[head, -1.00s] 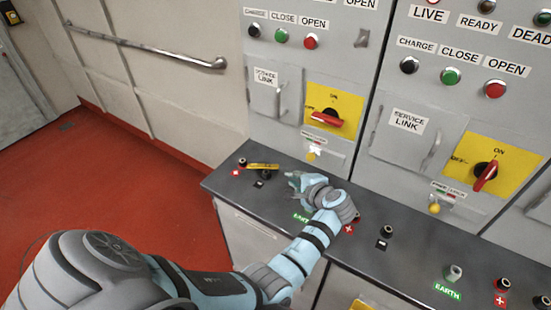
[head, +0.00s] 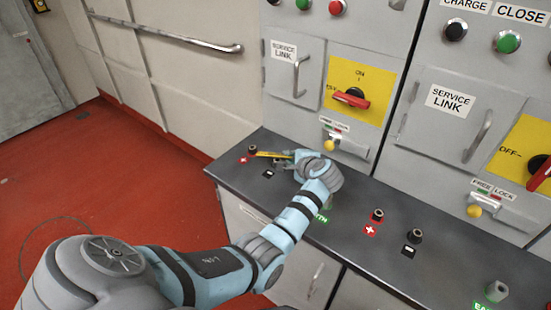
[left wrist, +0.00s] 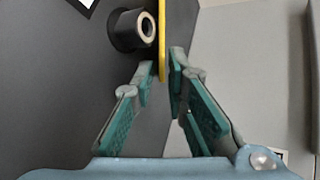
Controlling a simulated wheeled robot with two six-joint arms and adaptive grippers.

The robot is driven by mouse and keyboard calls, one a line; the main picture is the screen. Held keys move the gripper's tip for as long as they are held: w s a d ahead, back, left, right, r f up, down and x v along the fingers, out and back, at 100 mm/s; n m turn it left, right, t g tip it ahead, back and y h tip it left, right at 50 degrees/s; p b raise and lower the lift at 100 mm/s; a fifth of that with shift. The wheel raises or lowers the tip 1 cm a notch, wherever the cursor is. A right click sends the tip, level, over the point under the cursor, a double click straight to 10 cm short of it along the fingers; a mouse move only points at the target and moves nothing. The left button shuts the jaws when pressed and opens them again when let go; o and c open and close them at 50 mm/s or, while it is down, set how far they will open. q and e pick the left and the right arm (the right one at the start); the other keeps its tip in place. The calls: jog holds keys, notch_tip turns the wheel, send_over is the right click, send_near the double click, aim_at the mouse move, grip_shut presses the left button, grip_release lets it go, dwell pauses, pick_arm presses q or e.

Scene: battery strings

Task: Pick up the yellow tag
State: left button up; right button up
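The yellow tag (head: 268,154) lies at the left end of the dark counter, beside the black terminal posts. In the left wrist view the tag (left wrist: 162,38) shows edge-on as a thin yellow strip. My left gripper (head: 291,158) is low over the counter at the tag's right end. In the left wrist view its two green-padded fingers (left wrist: 161,72) are apart, with the near end of the tag between their tips. A small gap shows on each side of the tag. My right gripper is not in view.
A black terminal post (left wrist: 132,29) stands just left of the tag in the wrist view. The grey cabinet front with a yellow switch plate (head: 344,78) rises behind the counter (head: 335,238). More posts (head: 377,214) stand to the right.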

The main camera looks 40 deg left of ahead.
pick_arm(q)
jog(key=shift+s+r, duration=0.1)
grip_shut()
jog(key=shift+d+r, duration=0.1)
jog(key=shift+r, duration=0.15)
notch_tip(320, 180, up, 10)
jog(key=p, duration=0.2)
jog(key=shift+f, duration=0.2)
